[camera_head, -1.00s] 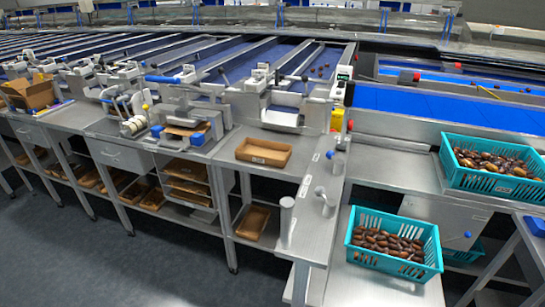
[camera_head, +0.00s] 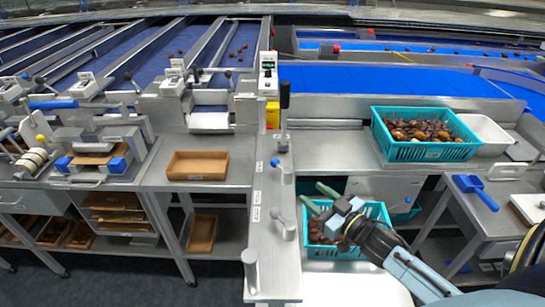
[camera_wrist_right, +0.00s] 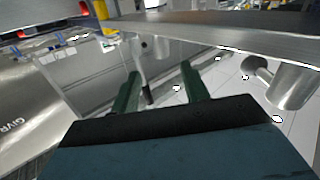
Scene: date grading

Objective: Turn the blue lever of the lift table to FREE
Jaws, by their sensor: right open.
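A small blue knob (camera_head: 407,200) shows on the grey panel (camera_head: 385,187) below the upper teal crate, partly cluttered by things behind. Another lever with a blue tip (camera_head: 275,162) stands on the narrow steel strip (camera_head: 262,190). I cannot tell for certain which is the lift table's lever, and no FREE mark is readable. My right gripper (camera_head: 319,198) is open and empty, above the lower teal crate (camera_head: 385,212), left of the panel knob. Its two green fingers (camera_wrist_right: 162,92) stand apart in the right wrist view. My left gripper is not in view.
A grey-knobbed lever (camera_head: 280,215) stands on the strip left of my gripper; a similar one (camera_wrist_right: 262,68) shows at right in the wrist view. The upper crate (camera_head: 430,152) holds dates. A blue-handled tool (camera_head: 478,190) lies on the right table. A tall black-handled lever (camera_head: 285,98) rises behind.

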